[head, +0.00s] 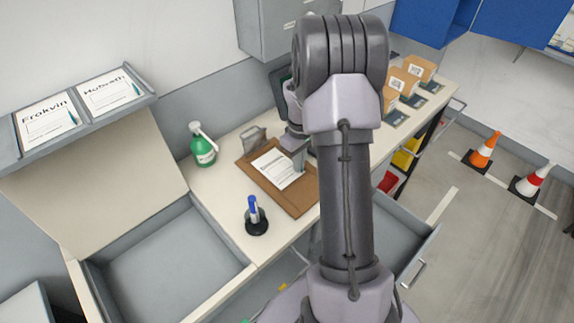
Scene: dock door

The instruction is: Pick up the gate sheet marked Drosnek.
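No sheet that I can read is marked Drosnek. A sheet marked "Frokvin" (47,122) and one that seems to read "Hutrath" (108,92) lie side by side on the grey sloped rack (90,122) at the upper left. A white printed sheet (277,169) lies on a brown clipboard (262,181) on the counter; its print is too small to read. My gripper (299,165) is over the right edge of that sheet, largely hidden by my arm. I cannot tell whether its fingers are open, or whether they touch the sheet.
A green spray bottle (203,147) and a pen in a black stand (255,217) stand on the counter (215,190). An open empty bin (165,262) is at the front left. Brown packages (418,70) line the counter's far right. Traffic cones (483,150) stand on the floor.

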